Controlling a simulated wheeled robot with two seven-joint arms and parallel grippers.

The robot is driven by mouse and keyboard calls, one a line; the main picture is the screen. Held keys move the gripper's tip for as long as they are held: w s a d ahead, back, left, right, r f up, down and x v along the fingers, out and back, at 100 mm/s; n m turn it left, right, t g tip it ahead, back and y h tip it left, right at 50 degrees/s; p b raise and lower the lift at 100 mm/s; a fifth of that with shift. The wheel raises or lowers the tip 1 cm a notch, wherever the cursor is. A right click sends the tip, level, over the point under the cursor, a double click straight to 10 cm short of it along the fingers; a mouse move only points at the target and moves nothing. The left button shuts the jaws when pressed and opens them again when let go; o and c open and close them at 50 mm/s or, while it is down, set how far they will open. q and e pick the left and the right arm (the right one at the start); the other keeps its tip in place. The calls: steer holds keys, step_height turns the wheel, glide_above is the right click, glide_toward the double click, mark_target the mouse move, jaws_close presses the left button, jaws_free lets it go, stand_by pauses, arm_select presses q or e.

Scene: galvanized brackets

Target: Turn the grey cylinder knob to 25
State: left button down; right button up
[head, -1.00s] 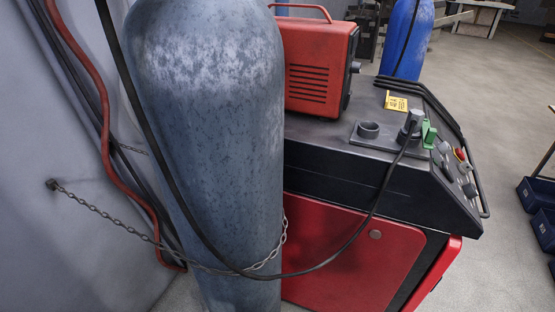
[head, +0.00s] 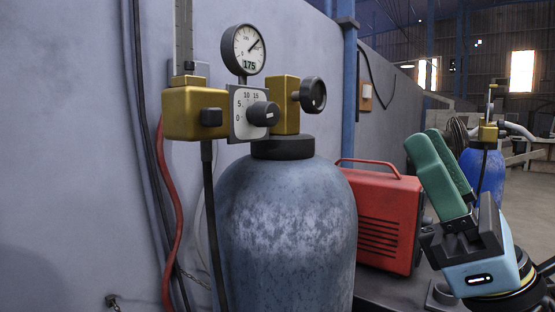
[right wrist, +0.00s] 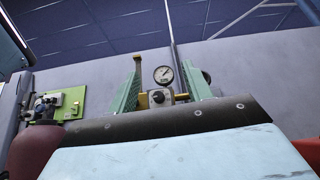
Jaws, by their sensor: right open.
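The grey cylinder (head: 285,235) stands against the wall with a brass regulator (head: 195,112) on top. The dark round knob (head: 263,114) sits on a pale scale plate (head: 238,103) marked 0, 5, 10 and 15; other marks are hidden behind the knob or too small to read. A pale mark shows on the knob, but I cannot tell its setting. My right gripper (head: 431,140) is open and empty, to the right of the regulator and apart from it. In the right wrist view, the knob (right wrist: 157,97) shows between the green fingers (right wrist: 162,63).
A round gauge (head: 249,49) above the regulator shows 175. A black handwheel (head: 312,95) is right of the knob. A red box with a handle (head: 388,220) stands between the cylinder and my right gripper. A blue cylinder (head: 484,176) stands farther back.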

mark_target(273, 113)
steer(key=s+a+r+n+g+h, duration=0.1)
steer(key=s+a+n+g, duration=0.25)
steer(key=n+g, duration=0.75)
steer(key=s+a+r+n+g, duration=0.1)
steer(key=s+a+n+g, duration=0.35)
steer(key=n, duration=1.15)
steer(key=w+d+r+n+t+h, duration=0.2)
steer(key=w+d+n+t+h, duration=0.1)
steer(key=w+n+t+h, duration=0.5)
steer(key=w+a+p, duration=0.1)
steer(key=w+a, duration=0.1)
steer(key=a, duration=0.1)
steer(key=w+a+m+t+p, duration=0.1)
steer(key=w+a, duration=0.2)
steer(key=w+a+m+h+p, duration=0.1)
steer(key=w+a, duration=0.1)
steer(key=a, duration=0.2)
steer(key=shift+w+r, duration=0.15)
steer(key=shift+w, duration=0.2)
steer(key=c, duration=1)
steer(key=shift+o, duration=0.2)
